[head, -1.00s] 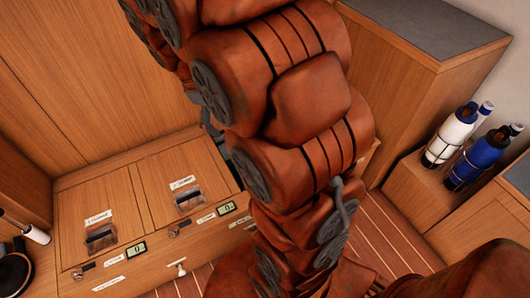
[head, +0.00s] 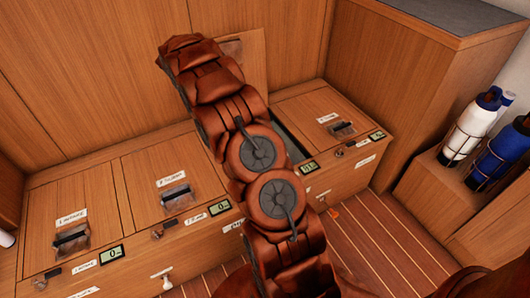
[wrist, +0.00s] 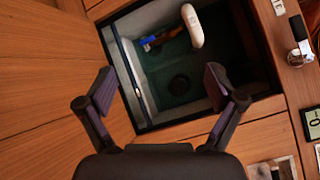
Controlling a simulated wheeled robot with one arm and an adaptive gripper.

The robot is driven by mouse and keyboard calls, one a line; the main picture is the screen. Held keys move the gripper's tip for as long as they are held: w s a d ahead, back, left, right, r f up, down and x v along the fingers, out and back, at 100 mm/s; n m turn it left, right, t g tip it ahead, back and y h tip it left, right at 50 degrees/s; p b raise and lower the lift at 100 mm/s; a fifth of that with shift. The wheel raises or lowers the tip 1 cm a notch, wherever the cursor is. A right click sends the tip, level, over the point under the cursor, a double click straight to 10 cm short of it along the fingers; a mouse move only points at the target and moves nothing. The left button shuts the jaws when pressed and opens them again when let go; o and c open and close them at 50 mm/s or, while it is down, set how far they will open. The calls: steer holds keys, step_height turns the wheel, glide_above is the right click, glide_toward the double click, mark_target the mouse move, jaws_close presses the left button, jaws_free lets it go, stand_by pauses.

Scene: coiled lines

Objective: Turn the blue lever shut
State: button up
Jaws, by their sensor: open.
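The blue lever (wrist: 152,43) lies low inside an open locker compartment in the wrist view, near the far wall, with a small orange-yellow part beside it. My gripper (wrist: 159,78) is open and empty, its two fingers spread over the near part of the compartment, apart from the lever. In the head view my arm reaches over the lockers and hides the gripper and most of the compartment (head: 292,147); the lever does not show there. The compartment's lid (head: 250,57) stands raised behind my arm.
A white rounded object (wrist: 192,26) juts over the compartment, right of the lever. A dark round spot (wrist: 179,86) is on the compartment floor. Closed lids with dark handles (head: 70,237) lie at left, another (head: 325,115) at right. Strapped bottles (head: 472,128) stand on the right.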

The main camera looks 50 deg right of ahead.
steer(key=w+d+f+n+b, duration=0.1)
steer(key=d+f+b, duration=0.3)
steer(key=f, duration=0.7)
steer(key=w+d+f+n+h+b, duration=0.1)
steer(key=d+f+b, duration=0.4)
steer(key=f, duration=0.7)
steer(key=w+d+f+n+b, duration=0.1)
steer(key=d+f+n+b, duration=0.1)
steer(key=d+f+b, duration=0.2)
steer(key=d+f, duration=0.3)
steer(key=f, duration=0.4)
steer(key=shift+d+f+n+h+b, duration=0.25)
steer(key=shift+d+n+h+b, duration=0.05)
steer(key=shift+d+b, duration=0.1)
steer(key=c, duration=1.7)
